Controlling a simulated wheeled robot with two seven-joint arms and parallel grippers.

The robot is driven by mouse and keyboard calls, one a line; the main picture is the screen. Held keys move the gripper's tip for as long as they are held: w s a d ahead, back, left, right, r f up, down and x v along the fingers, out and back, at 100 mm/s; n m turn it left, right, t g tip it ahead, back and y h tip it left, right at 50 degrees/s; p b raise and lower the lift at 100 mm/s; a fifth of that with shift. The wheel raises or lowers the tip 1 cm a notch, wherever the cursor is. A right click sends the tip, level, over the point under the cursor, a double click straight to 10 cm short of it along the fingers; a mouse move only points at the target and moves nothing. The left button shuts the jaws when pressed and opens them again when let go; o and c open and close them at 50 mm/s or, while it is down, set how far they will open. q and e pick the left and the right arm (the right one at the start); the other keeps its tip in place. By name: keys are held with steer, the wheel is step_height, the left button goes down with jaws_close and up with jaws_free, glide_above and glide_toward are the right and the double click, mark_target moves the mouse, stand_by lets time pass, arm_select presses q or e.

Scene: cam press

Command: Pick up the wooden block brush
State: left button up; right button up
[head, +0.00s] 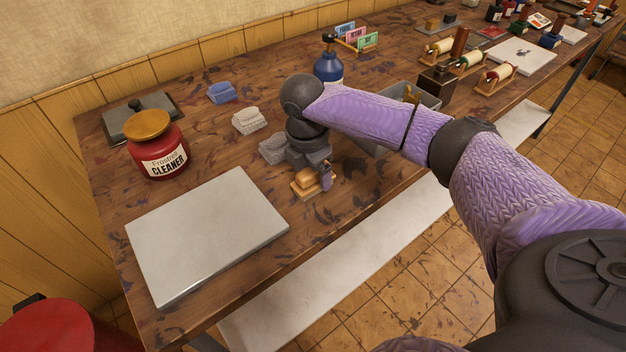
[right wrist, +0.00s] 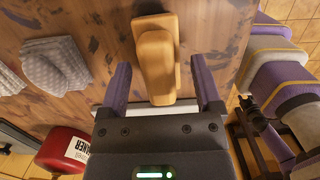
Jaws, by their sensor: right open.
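The wooden block brush (head: 303,185) lies on the table near its front edge, right of the pale slab. In the right wrist view the brush (right wrist: 157,62) shows a tan wooden handle on a broader block. My right gripper (head: 317,178) is just above it, pointing down. The right wrist view shows the gripper (right wrist: 160,65) open, a finger on each side of the brush with gaps between. The gripper partly hides the brush in the head view. My left gripper is out of view.
A pale slab (head: 206,235) lies left of the brush. A red cleaner jar (head: 158,150) stands behind the slab. Folded grey (head: 272,149), white (head: 249,121) and blue cloths (head: 221,92) lie behind the gripper. A blue bottle (head: 328,70) and a grey bin (head: 428,101) stand farther right.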

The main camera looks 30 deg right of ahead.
jaws_close()
steer(key=shift+r, duration=0.15)
step_height(320, 180, up, 9)
steer(key=p, duration=0.3)
steer(key=shift+r, duration=0.4)
